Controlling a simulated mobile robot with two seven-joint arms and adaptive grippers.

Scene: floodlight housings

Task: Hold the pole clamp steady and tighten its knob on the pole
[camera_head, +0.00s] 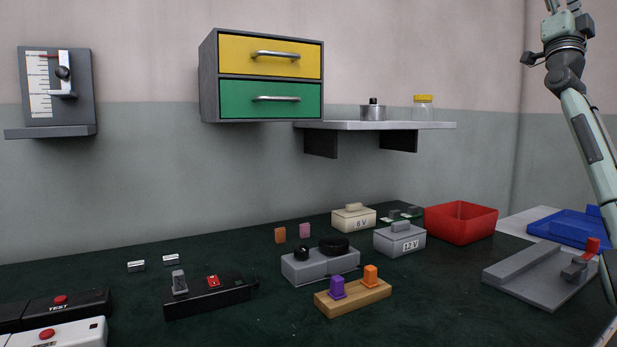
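No part is plainly recognisable as a pole clamp on a pole. The closest match is a white upright slider with a dark round knob (63,73), in front of a scale on a grey wall panel (83,100) at the far left. Whether its knob is tight does not show. My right gripper (562,8) is raised at the top right corner, far from that panel. Its fingertips are cut off by the picture's upper edge, so its opening cannot be judged. My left gripper is out of view.
A yellow and green drawer cabinet (212,85) and a shelf (345,125) hang on the wall. The dark table holds a grey two-knob box (316,266), a wooden block (350,303), a red bin (462,226), a grey fixture (530,275) and black and white test units.

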